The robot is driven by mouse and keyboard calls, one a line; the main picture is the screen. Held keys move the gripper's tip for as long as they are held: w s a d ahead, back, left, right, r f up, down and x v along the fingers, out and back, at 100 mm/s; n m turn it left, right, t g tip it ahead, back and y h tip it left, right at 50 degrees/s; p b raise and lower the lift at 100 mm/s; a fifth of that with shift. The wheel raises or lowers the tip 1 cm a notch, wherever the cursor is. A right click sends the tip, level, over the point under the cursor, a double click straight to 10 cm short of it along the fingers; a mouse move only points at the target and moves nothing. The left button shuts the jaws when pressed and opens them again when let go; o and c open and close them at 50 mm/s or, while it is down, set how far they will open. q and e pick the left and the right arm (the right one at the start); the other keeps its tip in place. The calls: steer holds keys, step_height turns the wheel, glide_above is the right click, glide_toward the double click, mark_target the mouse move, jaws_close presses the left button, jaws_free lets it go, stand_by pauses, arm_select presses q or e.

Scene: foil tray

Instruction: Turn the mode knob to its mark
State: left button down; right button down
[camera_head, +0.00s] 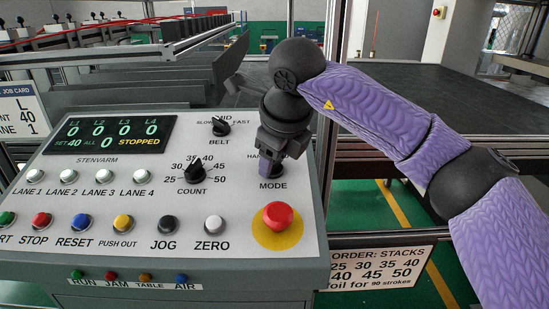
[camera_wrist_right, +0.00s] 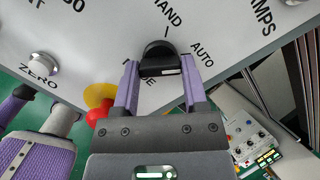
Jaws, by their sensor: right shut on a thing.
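The mode knob (camera_wrist_right: 157,53) is a black round knob on the pale panel (camera_head: 118,223). In the head view my right gripper (camera_head: 270,163) comes down from above and hides most of the knob, just above the MODE label. I cannot tell where the knob points. My left gripper is not in view.
A red mushroom button (camera_head: 278,215) on a yellow disc sits just below the mode knob. The count knob (camera_head: 195,172) and belt knob (camera_head: 221,127) are to the left. A display (camera_head: 110,134) reads STOPPED. Several push buttons line the panel. An order card (camera_head: 378,268) hangs at the right.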

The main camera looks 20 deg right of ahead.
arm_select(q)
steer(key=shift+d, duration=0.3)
arm_select(e)
steer(key=shift+c, duration=0.6)
jaws_free()
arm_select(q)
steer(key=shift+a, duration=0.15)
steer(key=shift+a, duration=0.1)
arm_select(e)
steer(key=shift+s+r, duration=0.1)
steer(key=shift+r, duration=0.1)
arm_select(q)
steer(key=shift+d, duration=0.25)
arm_select(e)
steer(key=v, duration=0.9)
steer(key=shift+r, duration=0.25)
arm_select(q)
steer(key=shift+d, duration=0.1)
arm_select(e)
steer(key=shift+s, duration=0.1)
